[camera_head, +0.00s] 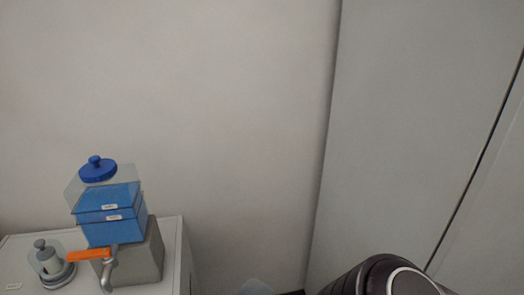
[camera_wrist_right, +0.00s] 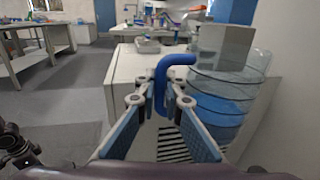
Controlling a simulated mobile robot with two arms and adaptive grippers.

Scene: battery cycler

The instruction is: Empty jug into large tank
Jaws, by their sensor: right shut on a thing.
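The tank (camera_head: 108,228) is a clear box partly filled with blue liquid in the head view. A blue round lid (camera_head: 98,169) with a knob sits on its top. It stands on a grey block with a tap that has an orange handle (camera_head: 88,254). In the right wrist view, my right gripper (camera_wrist_right: 160,101) is shut on the blue handle (camera_wrist_right: 162,80) of the jug. The jug (camera_wrist_right: 228,104) is a clear ribbed container with blue liquid, roughly upright to the right of the fingers. Its lower part is partly hidden by a finger. My left gripper is not in view.
A white cabinet (camera_head: 172,265) bears the tank and a small round device (camera_head: 51,265). A plain wall fills the middle of the head view. The wrist view shows a white bench (camera_wrist_right: 122,62), a left table (camera_wrist_right: 32,60) and open grey floor.

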